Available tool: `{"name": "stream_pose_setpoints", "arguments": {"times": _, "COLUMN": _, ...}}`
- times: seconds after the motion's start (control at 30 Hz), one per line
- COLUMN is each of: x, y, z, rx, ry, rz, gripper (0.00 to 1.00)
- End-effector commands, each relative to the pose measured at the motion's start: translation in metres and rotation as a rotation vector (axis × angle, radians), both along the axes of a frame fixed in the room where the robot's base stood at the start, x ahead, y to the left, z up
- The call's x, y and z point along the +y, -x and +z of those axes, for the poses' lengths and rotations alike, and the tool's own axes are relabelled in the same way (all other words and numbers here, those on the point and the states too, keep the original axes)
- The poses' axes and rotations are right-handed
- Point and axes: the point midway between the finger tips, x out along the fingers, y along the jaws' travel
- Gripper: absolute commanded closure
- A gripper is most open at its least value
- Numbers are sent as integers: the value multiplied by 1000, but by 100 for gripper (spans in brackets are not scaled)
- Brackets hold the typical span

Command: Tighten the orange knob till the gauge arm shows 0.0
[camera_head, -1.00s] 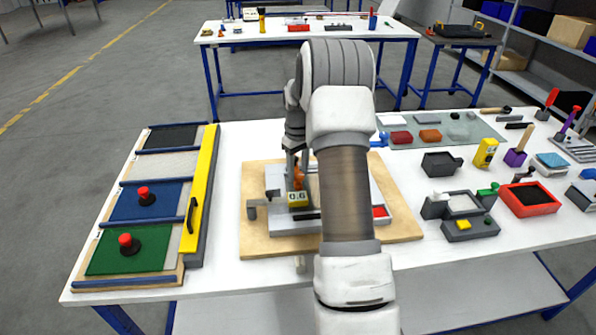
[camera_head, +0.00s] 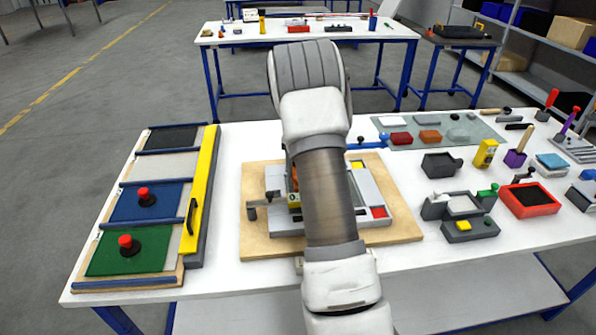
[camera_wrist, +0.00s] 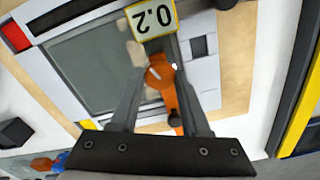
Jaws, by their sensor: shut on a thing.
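The orange knob (camera_wrist: 160,74) shows in the wrist view between the fingers of my gripper (camera_wrist: 161,80), which is shut on it. An orange lever with a dark end runs from the knob towards the palm. The yellow-framed gauge display (camera_wrist: 152,18) sits just beyond the knob and reads 0.2, upside down in that view. In the head view a sliver of orange knob (camera_head: 294,178) shows left of my arm, and the arm covers most of the display and my gripper.
The grey fixture (camera_head: 372,190) sits on a wooden board (camera_head: 400,228) on the white table. A panel with a yellow bar (camera_head: 203,185) lies to the left. A red-framed box (camera_head: 530,198) and several small parts stand to the right.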

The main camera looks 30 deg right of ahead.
Motion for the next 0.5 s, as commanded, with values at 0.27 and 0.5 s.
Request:
{"name": "stream_pose_setpoints", "arguments": {"times": 0.27, "x": 0, "y": -1, "z": 1, "rx": -3, "ry": 2, "rz": -152, "gripper": 100}}
{"name": "stream_pose_setpoints", "arguments": {"times": 0.5, "x": 0, "y": -1, "z": 1, "rx": -3, "ry": 2, "rz": -213, "gripper": 100}}
